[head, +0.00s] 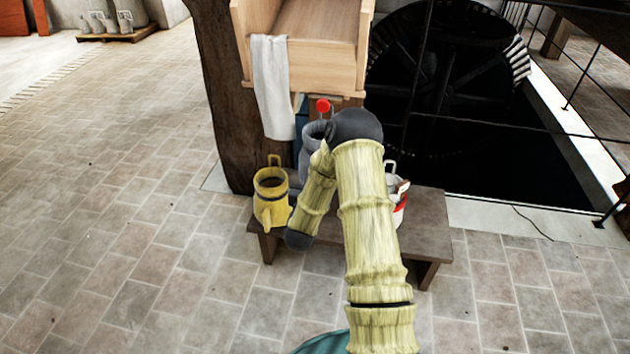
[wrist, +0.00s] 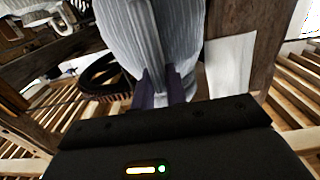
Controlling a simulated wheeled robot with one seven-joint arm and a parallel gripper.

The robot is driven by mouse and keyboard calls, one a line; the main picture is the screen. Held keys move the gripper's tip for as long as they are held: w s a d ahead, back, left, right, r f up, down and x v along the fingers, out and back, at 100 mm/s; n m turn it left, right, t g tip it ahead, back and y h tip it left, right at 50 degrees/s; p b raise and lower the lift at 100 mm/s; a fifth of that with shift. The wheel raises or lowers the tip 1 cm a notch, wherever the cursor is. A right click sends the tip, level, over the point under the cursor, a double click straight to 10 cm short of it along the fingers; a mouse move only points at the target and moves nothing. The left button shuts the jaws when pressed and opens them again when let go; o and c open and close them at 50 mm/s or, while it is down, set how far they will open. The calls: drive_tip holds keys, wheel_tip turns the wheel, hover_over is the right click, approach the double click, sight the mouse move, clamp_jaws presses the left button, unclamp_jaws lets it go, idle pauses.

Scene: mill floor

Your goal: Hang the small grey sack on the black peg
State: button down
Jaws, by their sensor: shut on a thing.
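In the wrist view the small grey sack (wrist: 155,40), pale with fine ribs, is between the two dark fingers of my gripper (wrist: 162,88). The gripper is shut on it and the sack fills the upper middle of that view. In the head view a grey sack (head: 311,142) shows partly behind my arm, above the bench and just below a red-tipped peg (head: 323,105). My gripper is hidden behind the arm there. I cannot make out the black peg in either view.
A bench (head: 430,215) bears a yellow container (head: 270,195) at left and a white and red one (head: 398,212) at right. A white cloth (head: 273,85) hangs from a wooden bin (head: 320,35) beside a dark post (head: 225,100).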

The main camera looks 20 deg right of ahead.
drive_tip(key=shift+f+b+x, duration=0.15)
drive_tip(key=shift+b+x, duration=0.45)
drive_tip(key=shift+x, duration=2.75)
drive_tip(key=shift+f+b+x, duration=0.1)
drive_tip(key=shift+b+x, duration=0.45)
drive_tip(key=shift+x, duration=2.75)
drive_tip(key=shift+w+d+f+b, duration=0.3)
drive_tip(key=shift+w+f+b, duration=0.05)
drive_tip(key=shift+f, duration=0.4)
drive_tip(key=c, duration=1.3)
unclamp_jaws()
drive_tip(key=shift+c, duration=0.2)
drive_tip(key=shift+s, duration=0.1)
